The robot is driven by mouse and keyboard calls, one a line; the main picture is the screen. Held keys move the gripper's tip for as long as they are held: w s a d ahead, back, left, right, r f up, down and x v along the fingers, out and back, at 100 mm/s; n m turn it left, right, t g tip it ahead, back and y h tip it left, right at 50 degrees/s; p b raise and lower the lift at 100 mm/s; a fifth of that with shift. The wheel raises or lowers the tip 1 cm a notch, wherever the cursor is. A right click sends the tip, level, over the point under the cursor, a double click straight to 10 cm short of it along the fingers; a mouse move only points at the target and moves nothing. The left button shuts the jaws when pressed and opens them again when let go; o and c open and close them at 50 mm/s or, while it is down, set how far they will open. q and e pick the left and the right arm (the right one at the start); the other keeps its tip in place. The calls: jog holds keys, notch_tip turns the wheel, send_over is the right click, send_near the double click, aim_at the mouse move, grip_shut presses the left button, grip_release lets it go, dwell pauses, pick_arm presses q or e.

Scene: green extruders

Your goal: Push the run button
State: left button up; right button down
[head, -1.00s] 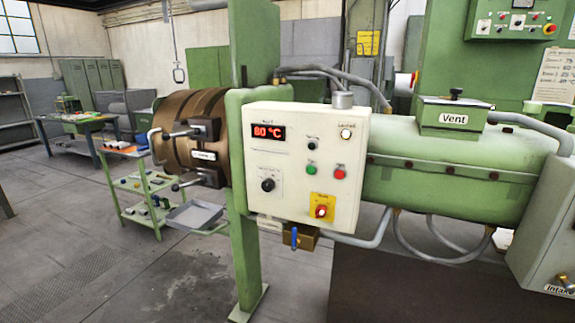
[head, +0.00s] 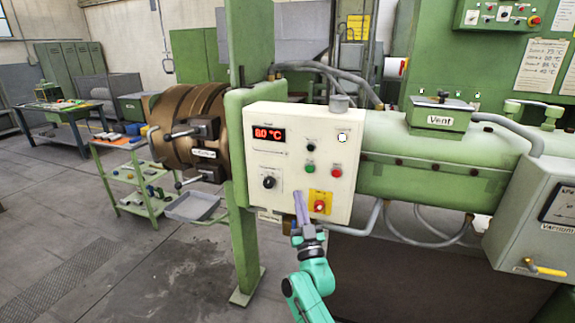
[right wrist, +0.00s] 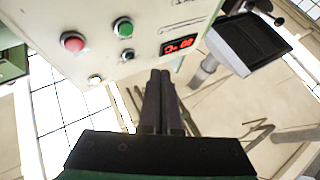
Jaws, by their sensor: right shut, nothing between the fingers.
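The white control panel (head: 262,205) carries a green button (head: 310,168), a red button (head: 337,171) to its right and a black knob (head: 311,147) above. I cannot read which label says run. The green button also shows in the right wrist view (right wrist: 123,27), left of the red display (right wrist: 179,45). My right gripper (head: 299,196) is shut and empty, its fingers pointing up in front of the panel's lower part, below the green button. In the right wrist view its fingertips (right wrist: 160,76) look apart from the buttons. My left gripper is not in view.
A yellow plate with a red knob (head: 319,207) is just right of my right fingers. A round black knob (head: 268,182) is left of them. A grey tray (head: 192,207) is lower left of the panel. Pipes (head: 440,240) hang at the right.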

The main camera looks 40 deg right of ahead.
aim_at(309, 169)
notch_tip(309, 169, up, 2)
jog(key=shift+a+r+h, duration=0.1)
jog(key=shift+a+h, duration=0.05)
jog(key=shift+h, duration=0.15)
jog(key=shift+w, duration=0.1)
jog(key=shift+t, duration=0.3)
jog(key=w+d+b, duration=0.1)
jog(key=d+b, duration=0.1)
jog(key=w+d+b, duration=0.4)
jog(key=d, duration=0.1)
jog(key=shift+d, duration=0.1)
jog(key=shift+d, duration=0.1)
dwell(1.5)
jog(key=shift+w+d+b, duration=0.25)
jog(key=shift+b, duration=0.05)
